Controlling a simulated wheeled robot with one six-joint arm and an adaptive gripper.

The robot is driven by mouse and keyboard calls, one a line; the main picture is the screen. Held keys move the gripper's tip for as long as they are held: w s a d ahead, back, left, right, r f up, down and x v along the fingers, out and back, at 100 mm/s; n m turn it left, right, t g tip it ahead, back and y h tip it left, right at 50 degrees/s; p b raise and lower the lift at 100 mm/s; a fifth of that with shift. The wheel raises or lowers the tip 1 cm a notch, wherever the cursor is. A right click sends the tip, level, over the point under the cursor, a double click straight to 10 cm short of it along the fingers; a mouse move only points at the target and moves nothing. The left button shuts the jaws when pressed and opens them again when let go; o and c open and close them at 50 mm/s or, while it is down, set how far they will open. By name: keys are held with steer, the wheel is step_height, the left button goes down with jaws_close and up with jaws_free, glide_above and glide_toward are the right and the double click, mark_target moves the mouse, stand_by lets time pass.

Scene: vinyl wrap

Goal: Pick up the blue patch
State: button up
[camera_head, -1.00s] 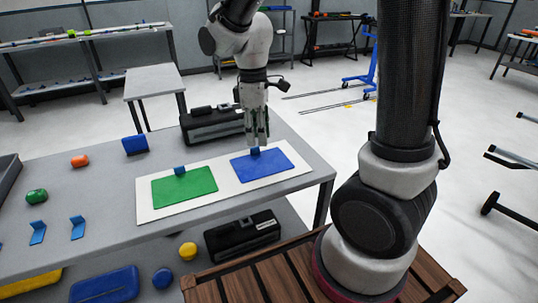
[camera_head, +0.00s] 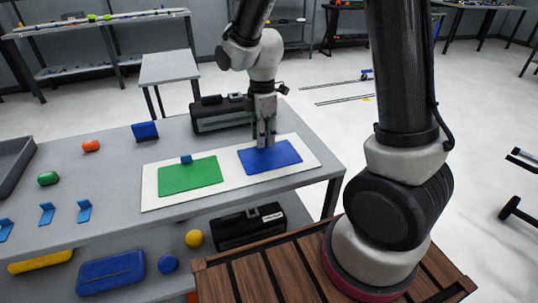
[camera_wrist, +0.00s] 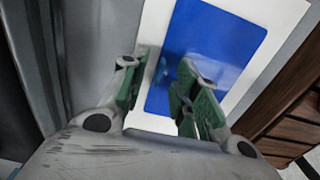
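The blue patch (camera_head: 272,158) lies flat on the right part of a white sheet (camera_head: 232,172) on the grey table. It also shows in the wrist view (camera_wrist: 218,45) beyond the fingers. My gripper (camera_head: 266,143) points down at the patch's back edge, fingertips at or just above it; I cannot tell whether they touch. In the wrist view my gripper (camera_wrist: 168,78) has its green-padded fingers apart, with no clear object held between them. The patch's small blue tab is hidden by the fingers in the head view.
A black case (camera_head: 221,113) stands behind. A blue block (camera_head: 145,131), orange piece (camera_head: 91,146) and green piece (camera_head: 48,178) are further left. The table's front edge is close.

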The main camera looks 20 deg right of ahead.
steer(key=shift+f, duration=0.6)
jaws_close()
steer(key=shift+r, duration=0.1)
